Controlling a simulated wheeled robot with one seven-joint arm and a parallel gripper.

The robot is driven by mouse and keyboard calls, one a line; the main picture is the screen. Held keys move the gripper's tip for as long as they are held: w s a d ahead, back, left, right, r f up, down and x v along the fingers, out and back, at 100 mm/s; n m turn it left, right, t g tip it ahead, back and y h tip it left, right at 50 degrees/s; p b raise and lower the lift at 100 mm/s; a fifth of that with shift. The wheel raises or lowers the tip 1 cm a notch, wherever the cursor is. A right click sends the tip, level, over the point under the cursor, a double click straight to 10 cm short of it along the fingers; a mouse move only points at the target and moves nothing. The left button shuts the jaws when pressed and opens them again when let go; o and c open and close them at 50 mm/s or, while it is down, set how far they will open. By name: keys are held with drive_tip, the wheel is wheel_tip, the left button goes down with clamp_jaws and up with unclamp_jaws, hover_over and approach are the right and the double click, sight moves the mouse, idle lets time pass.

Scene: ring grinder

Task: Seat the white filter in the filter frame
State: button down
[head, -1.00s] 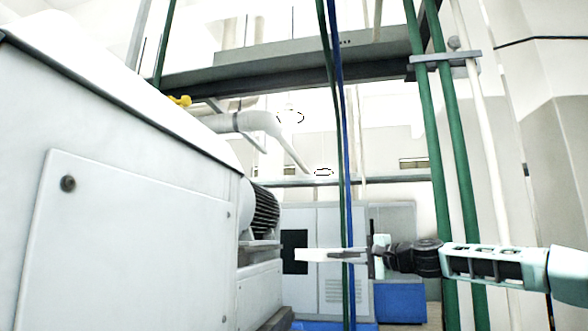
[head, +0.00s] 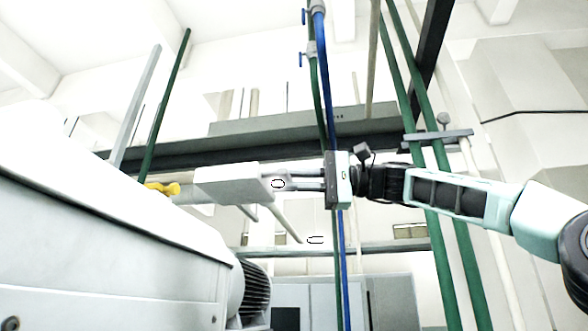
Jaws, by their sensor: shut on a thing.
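The white filter (head: 228,184) is a pale flat block in the head view, left of the middle. My gripper (head: 285,182) comes in from the right and its two fingers are shut on the filter's right end. It holds the filter in the air, slightly tilted, above the right part of the white machine. I cannot make out the filter frame in this view.
The large white machine (head: 90,265) fills the lower left, with a dark ribbed motor (head: 256,290) at its right side. A yellow part (head: 162,189) shows just left of the filter. Green pipes (head: 455,225) and a blue pipe (head: 330,90) run upright near my arm. Grey cabinets (head: 390,295) stand behind.

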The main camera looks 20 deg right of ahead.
drive_tip(key=w+a+r+p, duration=0.1)
drive_tip(key=a+r+p, duration=0.2)
drive_tip(key=r+p, duration=0.3)
drive_tip(key=shift+w+a+g+p, duration=0.3)
drive_tip(key=shift+a+p, duration=0.1)
drive_tip(key=shift+p, duration=0.85)
drive_tip(key=shift+r, duration=0.1)
